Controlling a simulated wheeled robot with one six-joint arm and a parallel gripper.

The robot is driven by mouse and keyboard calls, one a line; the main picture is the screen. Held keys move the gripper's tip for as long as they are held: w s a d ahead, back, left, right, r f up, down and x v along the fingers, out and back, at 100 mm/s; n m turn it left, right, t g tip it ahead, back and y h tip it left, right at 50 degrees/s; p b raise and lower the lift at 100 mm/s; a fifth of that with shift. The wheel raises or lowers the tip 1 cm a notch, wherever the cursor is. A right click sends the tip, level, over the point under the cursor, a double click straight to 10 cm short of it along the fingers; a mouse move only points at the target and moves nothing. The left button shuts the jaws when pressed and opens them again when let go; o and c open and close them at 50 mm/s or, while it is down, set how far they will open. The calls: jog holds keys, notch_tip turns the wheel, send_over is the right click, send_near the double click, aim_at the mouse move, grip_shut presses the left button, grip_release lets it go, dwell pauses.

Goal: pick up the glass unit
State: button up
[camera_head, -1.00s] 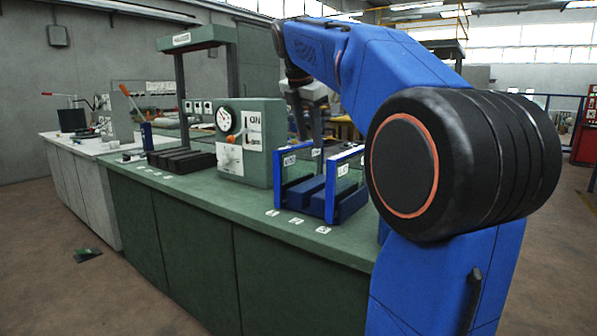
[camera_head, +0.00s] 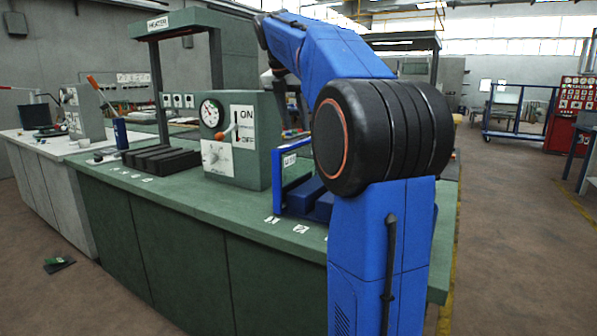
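My gripper is mostly hidden behind my blue arm and the green control box; only a grey piece near the wrist shows above the bench. Its fingers cannot be seen, so I cannot tell whether they are open or hold anything.
A green control box (camera_head: 252,140) with a dial and ON/OFF lever stands left of the rack. Dark ribbed blocks (camera_head: 160,160) sit beneath the heater hood (camera_head: 185,22). White labels line the green bench (camera_head: 180,205). Floor at right (camera_head: 510,220) is clear.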

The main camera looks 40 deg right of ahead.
aim_at(300, 142)
jog(key=x, duration=0.8)
jog(key=shift+f, duration=0.1)
jog(key=shift+a+x, duration=0.1)
jog(key=shift+x, duration=1.35)
jog(key=shift+a+x, duration=0.15)
jog(key=shift+x, duration=1.35)
jog(key=shift+w, duration=0.15)
grip_shut()
